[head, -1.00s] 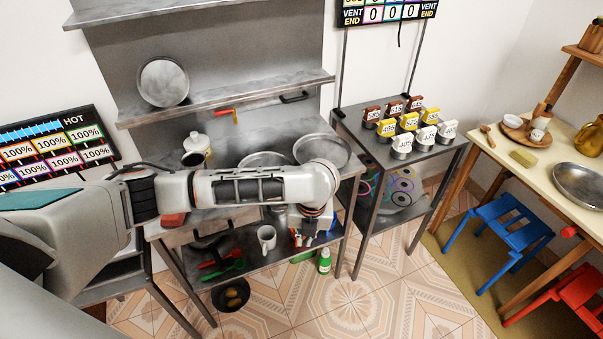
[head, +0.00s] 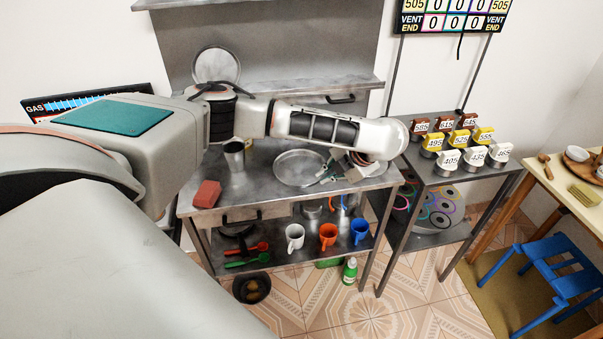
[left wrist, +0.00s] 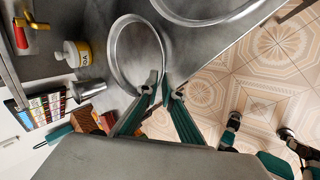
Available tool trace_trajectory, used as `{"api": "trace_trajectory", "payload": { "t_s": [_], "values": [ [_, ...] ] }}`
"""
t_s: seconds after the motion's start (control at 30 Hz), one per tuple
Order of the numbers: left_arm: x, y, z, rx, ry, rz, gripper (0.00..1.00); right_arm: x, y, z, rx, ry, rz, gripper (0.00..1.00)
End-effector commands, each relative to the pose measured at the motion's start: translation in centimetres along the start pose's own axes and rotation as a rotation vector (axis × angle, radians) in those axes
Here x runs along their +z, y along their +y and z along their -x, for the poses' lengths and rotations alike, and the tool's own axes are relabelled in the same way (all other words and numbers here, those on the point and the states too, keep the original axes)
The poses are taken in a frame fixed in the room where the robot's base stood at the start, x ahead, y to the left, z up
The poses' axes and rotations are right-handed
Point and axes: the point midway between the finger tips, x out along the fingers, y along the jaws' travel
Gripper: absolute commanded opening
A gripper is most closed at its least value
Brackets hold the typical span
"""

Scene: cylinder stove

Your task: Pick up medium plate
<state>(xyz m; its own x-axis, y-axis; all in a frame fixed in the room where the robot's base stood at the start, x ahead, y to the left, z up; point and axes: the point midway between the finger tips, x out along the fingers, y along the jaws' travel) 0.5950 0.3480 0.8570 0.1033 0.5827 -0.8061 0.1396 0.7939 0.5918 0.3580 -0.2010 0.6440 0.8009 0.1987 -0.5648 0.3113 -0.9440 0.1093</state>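A round grey metal plate (head: 299,168) lies flat on the metal table. In the left wrist view it (left wrist: 112,50) sits just ahead of my fingers. A third plate (head: 216,66) leans upright on the wall shelf. Which is the medium one I cannot tell. My left gripper (head: 324,181) is open, its fingertips (left wrist: 160,86) at the near plate's right rim; contact is unclear.
A red block (head: 206,194) and a metal cup (head: 234,155) stand left of the plate. Mugs, including an orange one (head: 328,236), stand on the lower shelf. A side table at right holds numbered blocks (head: 460,138). A blue stool (head: 535,270) stands on the floor.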

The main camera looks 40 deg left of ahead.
Motion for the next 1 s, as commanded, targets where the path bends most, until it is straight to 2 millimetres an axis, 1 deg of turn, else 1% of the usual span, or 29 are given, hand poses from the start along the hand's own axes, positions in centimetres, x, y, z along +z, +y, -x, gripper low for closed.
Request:
{"api": "trace_trajectory", "payload": {
  "t_s": [0.03, 0.2, 0.47, 0.5, 0.87, 1.0],
  "values": [
    [-0.1, -0.5, -1.4, -0.002, 0.007, -0.001, 0.06, 1.1, -0.2, -0.4, -0.002, -0.007, -0.001, 0.4],
    [0.0, -0.3, -2.8, -0.001, 0.001, -0.002, 0.06, 2.1, -0.4, -0.7, -0.004, -0.018, -0.002, 0.4],
    [0.1, -0.1, -2.8, -0.001, -0.002, -0.002, 0.06, 2.0, -0.4, -0.7, -0.004, -0.017, -0.002, 0.4],
    [0.1, -0.1, -2.8, -0.001, -0.002, -0.002, 0.0, 2.0, -0.3, -0.7, -0.004, -0.016, -0.002, 0.4],
    [0.1, -0.1, -2.7, 0.0, -0.002, -0.001, 0.0, 1.6, -0.2, -0.6, -0.003, -0.009, -0.001, 0.4],
    [0.1, 0.2, -2.4, 0.0, -0.004, 0.0, 0.0, 1.4, -0.2, -0.6, -0.002, -0.008, 0.0, 0.4]
  ]
}}
